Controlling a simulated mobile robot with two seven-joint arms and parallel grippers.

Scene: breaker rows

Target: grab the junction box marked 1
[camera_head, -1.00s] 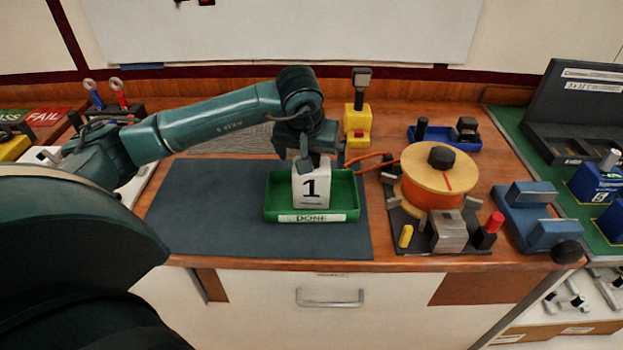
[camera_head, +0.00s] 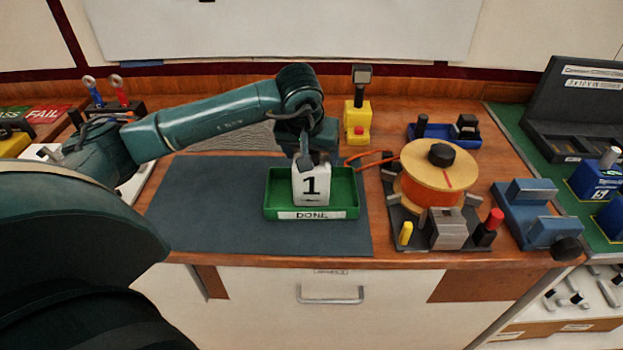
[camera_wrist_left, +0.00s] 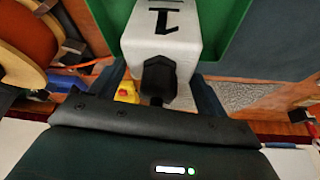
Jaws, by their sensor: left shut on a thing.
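The junction box marked 1 (camera_head: 312,187) is a white block with a black "1" on its face. It stands in the green tray labelled DONE (camera_head: 349,207); whether it rests on the tray floor cannot be told. My left gripper (camera_head: 315,163) is over the box from above and shut on it. In the left wrist view the white box (camera_wrist_left: 160,38) sits between the fingers, with a dark knob-like part (camera_wrist_left: 158,77) at its near end. My right gripper is not in view.
The tray is on a dark mat (camera_head: 210,215) with bare room to its left. To its right are an orange cable spool (camera_head: 438,180) and a blue vise-like fixture (camera_head: 535,215). A yellow post (camera_head: 356,118) stands behind. A drawer handle (camera_head: 330,295) is below.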

